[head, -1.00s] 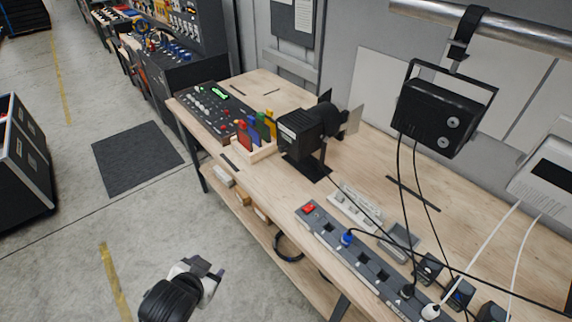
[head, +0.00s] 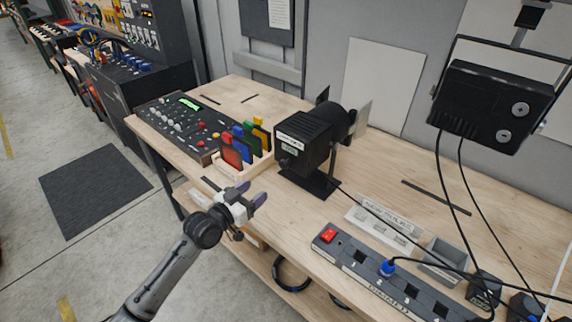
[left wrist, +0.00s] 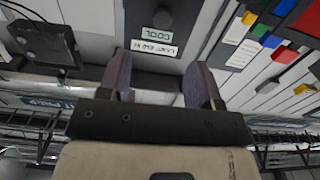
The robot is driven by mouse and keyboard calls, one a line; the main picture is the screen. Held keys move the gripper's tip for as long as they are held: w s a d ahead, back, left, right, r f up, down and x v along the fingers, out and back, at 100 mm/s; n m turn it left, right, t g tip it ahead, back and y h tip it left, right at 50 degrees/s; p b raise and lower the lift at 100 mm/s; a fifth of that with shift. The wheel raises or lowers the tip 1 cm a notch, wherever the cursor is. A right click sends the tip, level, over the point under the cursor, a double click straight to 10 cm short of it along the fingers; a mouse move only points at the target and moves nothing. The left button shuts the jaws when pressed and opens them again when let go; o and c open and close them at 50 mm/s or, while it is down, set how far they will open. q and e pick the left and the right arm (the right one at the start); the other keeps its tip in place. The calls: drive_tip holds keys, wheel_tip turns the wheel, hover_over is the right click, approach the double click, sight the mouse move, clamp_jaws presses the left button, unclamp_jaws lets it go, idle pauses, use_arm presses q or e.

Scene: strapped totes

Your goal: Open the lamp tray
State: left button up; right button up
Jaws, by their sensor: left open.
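The black lamp housing (head: 304,136) stands on a dark base plate on the bench. Its near face carries small white labels and a round knob. In the left wrist view the picture is turned over, and this dark face (left wrist: 185,18) shows a round knob (left wrist: 162,17) and two labels (left wrist: 155,46). My left gripper (head: 252,196) is open and empty at the bench's front edge, left of and below the lamp, apart from it. Its two purple fingers (left wrist: 160,66) frame the labelled face at some distance. A tray edge cannot be made out. My right gripper is out of view.
A wooden rack of coloured filters (head: 250,146) and a control desk (head: 180,125) stand left of the lamp. A power strip (head: 375,275) and a grey bin (head: 445,262) lie right. Cables cross the bench. A black box (head: 482,105) hangs above.

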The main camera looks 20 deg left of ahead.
sight(282, 166)
use_arm(q)
drive_tip(key=b+x, duration=0.1)
drive_tip(key=x, duration=0.5)
drive_tip(key=b+x, duration=0.1)
drive_tip(key=x, duration=0.5)
drive_tip(key=shift+w+a+r, duration=0.15)
drive_tip(key=shift+w+r, duration=0.05)
drive_tip(key=shift+w, duration=0.05)
drive_tip(key=shift+w+d+b, duration=0.25)
drive_tip(key=shift+w+b, duration=0.2)
drive_tip(key=shift+w, duration=0.2)
drive_tip(key=c, duration=0.3)
clamp_jaws()
